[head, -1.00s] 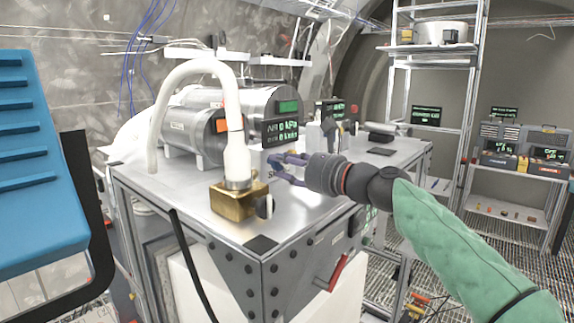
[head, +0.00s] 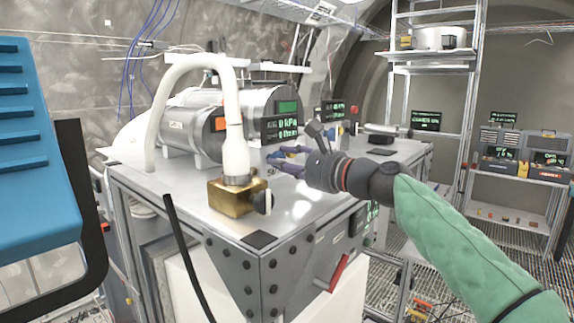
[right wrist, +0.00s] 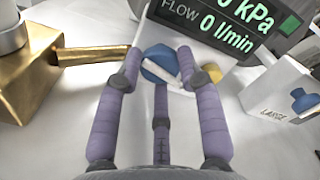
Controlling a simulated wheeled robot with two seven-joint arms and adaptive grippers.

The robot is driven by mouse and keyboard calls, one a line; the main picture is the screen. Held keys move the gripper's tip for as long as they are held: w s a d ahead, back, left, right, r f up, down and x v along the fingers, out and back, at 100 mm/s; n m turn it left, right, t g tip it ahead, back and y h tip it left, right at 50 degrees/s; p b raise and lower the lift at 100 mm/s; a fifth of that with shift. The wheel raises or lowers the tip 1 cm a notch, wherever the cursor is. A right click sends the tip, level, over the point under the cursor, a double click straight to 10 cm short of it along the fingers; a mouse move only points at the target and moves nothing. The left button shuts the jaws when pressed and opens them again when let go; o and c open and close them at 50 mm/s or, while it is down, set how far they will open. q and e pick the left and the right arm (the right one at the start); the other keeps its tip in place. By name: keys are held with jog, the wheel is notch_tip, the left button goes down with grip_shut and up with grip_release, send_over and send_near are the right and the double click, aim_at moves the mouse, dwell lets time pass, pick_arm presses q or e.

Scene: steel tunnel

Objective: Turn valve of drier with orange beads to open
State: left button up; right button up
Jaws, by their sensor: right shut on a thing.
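My right gripper (head: 276,157) is over the steel bench top, its purple fingers pointing left toward the display unit. In the right wrist view the right gripper (right wrist: 160,72) has its fingers closed around a blue knob (right wrist: 158,62) with a white strip beside it. The knob's lower part is hidden by the fingers. A small yellow knob (right wrist: 212,72) sits just right of it. A white box marked LARGE with another blue knob (right wrist: 305,100) stands farther right. My left gripper is not in view.
A brass block (head: 232,197) with a white hose stands left of the gripper. The pressure and flow display (head: 284,127) is close behind the fingers. A blue ribbed panel (head: 35,150) fills the left side. The bench's front right top is mostly clear.

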jog(key=shift+s+d+r, duration=0.1)
jog(key=shift+s+r, duration=0.1)
jog(key=shift+r, duration=0.35)
jog(key=o, duration=1.1)
jog(key=shift+o, duration=0.2)
jog(key=shift+s+a+f, duration=0.1)
jog(key=shift+a+f, duration=0.1)
jog(key=shift+a, duration=0.05)
jog(key=shift+d+f, duration=0.15)
jog(key=shift+d, duration=0.2)
jog(key=v, duration=1.1)
jog(key=shift+s, duration=0.35)
